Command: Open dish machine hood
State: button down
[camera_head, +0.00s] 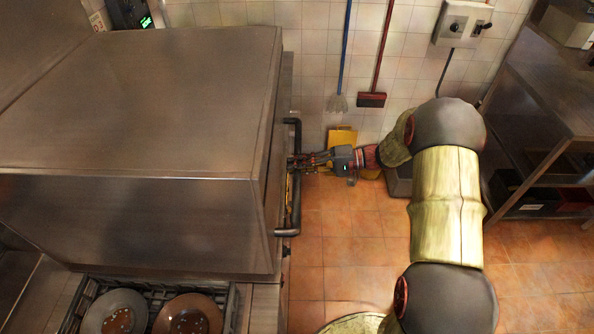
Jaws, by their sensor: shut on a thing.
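The dish machine hood (130,110) is a large boxy steel cover on the left, and it stands low over the machine. Its dark bar handle (285,231) runs along the hood's right side. My gripper (297,162) reaches in from the right and is shut on the handle near its middle. The fingertips are small in this view and partly merge with the handle.
A dish rack (77,300) with dirty plates (189,316) sits at the front left, beside the hood. A mop (337,103) and a red brush (371,99) hang on the tiled wall. A steel shelf unit (560,85) stands right. Orange floor (340,270) is open between.

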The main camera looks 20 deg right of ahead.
jog(key=p, duration=0.9)
send_near(275, 85)
jog(key=x, duration=0.4)
jog(key=shift+a+r, duration=0.1)
jog(key=shift+a, duration=0.3)
jog(key=c, duration=1.7)
grip_release()
jog(key=v, duration=1.2)
